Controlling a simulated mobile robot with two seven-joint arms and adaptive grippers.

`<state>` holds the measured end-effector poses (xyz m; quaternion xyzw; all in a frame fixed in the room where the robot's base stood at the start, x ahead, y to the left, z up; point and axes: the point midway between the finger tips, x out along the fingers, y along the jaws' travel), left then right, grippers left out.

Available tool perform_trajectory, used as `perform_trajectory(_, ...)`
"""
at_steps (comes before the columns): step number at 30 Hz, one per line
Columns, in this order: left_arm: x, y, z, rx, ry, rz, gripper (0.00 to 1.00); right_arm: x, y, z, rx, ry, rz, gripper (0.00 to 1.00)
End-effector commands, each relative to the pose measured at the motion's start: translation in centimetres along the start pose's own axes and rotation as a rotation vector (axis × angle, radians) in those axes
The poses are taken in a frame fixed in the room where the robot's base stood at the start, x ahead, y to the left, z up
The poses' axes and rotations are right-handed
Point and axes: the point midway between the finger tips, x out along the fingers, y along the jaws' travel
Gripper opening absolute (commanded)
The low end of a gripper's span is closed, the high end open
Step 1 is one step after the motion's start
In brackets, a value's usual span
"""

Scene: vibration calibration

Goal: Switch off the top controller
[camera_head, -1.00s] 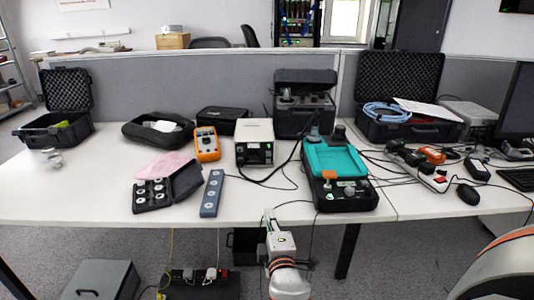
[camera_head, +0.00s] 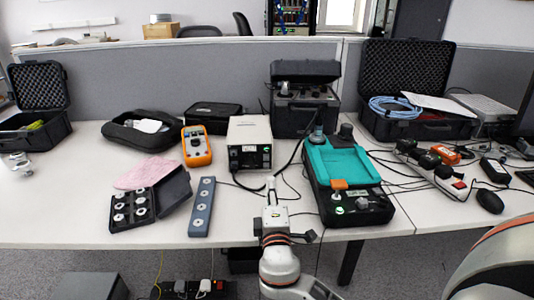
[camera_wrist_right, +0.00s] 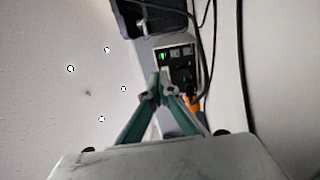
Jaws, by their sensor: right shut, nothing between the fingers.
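The controller (camera_head: 249,133) is a white box with a black front panel, standing mid-table. In the right wrist view its panel (camera_wrist_right: 181,64) shows a green-lit switch (camera_wrist_right: 166,58) and dark sockets. My right gripper (camera_head: 271,186) is shut and empty in front of the controller, over the table's front part. In the right wrist view its fingertips (camera_wrist_right: 163,76) come together close to the panel, near the green switch; I cannot tell whether they touch it. My left gripper is not in view.
A teal-and-black device (camera_head: 342,165) stands right of the controller, with black cables between. An orange multimeter (camera_head: 197,147) stands left. A grey-blue strip (camera_head: 201,207) and an open black case of round parts (camera_head: 133,208) lie front left. A dark equipment case (camera_head: 305,112) stands behind.

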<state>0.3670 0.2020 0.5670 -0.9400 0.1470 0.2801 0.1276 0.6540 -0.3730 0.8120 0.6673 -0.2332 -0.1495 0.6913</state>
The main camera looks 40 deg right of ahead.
Motion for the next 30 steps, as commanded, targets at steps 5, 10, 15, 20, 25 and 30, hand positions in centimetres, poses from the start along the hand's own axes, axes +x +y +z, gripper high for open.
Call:
perform_trajectory(5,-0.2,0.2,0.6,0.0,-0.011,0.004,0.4,0.1,0.0,0.0,0.0,0.0,0.0,0.0)
perform_trajectory(10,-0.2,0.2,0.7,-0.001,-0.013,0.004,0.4,1.4,0.0,0.0,-0.001,0.0,0.001,0.0)
perform_trajectory(15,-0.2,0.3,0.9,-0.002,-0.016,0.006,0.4,4.3,0.0,0.0,-0.002,0.0,0.003,0.0)
perform_trajectory(20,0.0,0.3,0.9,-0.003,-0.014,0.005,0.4,7.5,0.0,0.0,-0.002,0.0,0.002,0.0)
perform_trajectory(25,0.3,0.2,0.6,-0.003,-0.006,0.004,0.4,10.6,-0.1,0.0,-0.002,0.0,0.0,0.0)
perform_trajectory(30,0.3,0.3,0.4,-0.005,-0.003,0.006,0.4,12.8,-0.2,0.0,-0.002,0.0,-0.001,0.0)
